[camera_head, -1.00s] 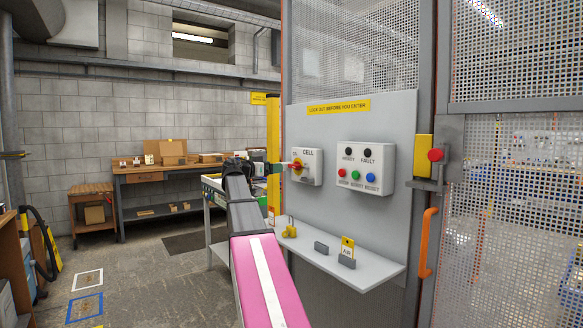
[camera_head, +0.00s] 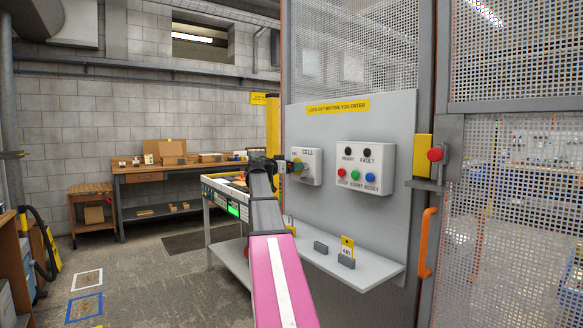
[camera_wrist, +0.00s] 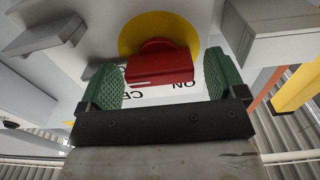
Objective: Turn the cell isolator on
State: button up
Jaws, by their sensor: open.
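The cell isolator is a light grey box (camera_head: 305,166) marked CELL, on the grey panel. Its red handle (camera_wrist: 160,68) sits on a yellow disc (camera_wrist: 140,28) in the wrist view. Upside-down ON lettering and part of CELL show beside the handle. My gripper (camera_wrist: 162,78) is open, with one green-padded finger on each side of the handle. A gap shows at the right pad; the left pad is very near the handle, and I cannot tell whether it touches. In the head view my gripper (camera_head: 289,166) is at the box front and hides most of the handle.
A button box (camera_head: 363,169) with red, green and blue buttons is right of the isolator. Below, a shelf (camera_head: 352,268) juts out with a yellow AIR tag (camera_head: 347,246) in a grey block. An orange door handle (camera_head: 428,243) is farther right.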

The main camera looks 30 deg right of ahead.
jog(key=c, duration=0.9)
jog(key=shift+n, duration=0.4)
jog(key=n, duration=0.3)
jog(key=shift+w+n, duration=0.1)
jog(key=shift+n, duration=0.2)
jog(key=n, duration=0.4)
jog(key=shift+n, duration=0.3)
jog(key=n, duration=0.4)
jog(key=shift+w+f, duration=0.1)
jog(key=shift+f, duration=0.05)
jog(key=shift+a+n, duration=0.1)
jog(key=shift+n, duration=2.4)
jog(key=shift+f, duration=0.1)
